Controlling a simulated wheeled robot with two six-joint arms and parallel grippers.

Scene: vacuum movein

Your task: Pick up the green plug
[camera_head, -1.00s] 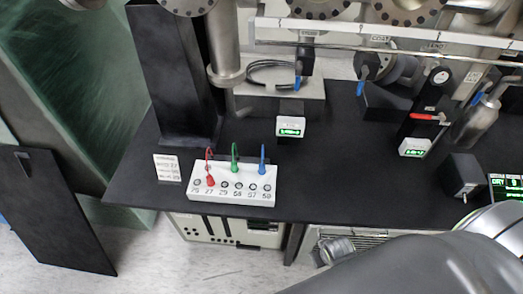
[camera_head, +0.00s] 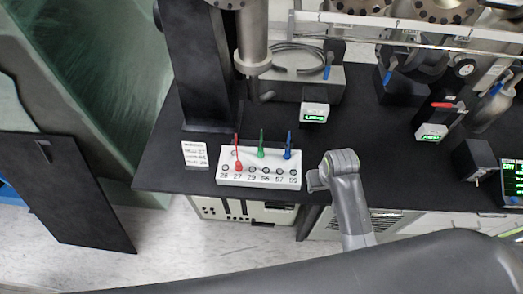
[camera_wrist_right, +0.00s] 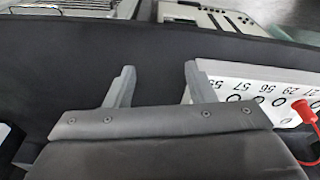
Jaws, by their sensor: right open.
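The green plug (camera_head: 261,143) stands upright in the back row of a white socket block (camera_head: 225,180), between the red plug (camera_head: 238,165) and the blue plug (camera_head: 288,146). My right gripper (camera_wrist_right: 157,75) is open and empty, with both fingers apart in the right wrist view. The red plug also shows there at the right edge (camera_wrist_right: 304,112); I cannot make out the green plug in that view. In the head view my right wrist is just right of the block. My left gripper is not in view.
The block stands near the front edge of the black tabletop (camera_head: 165,170). A printed label card (camera_head: 194,155) is to its left. A small display box (camera_head: 314,113) is behind it. Pipes and a rail run along the back.

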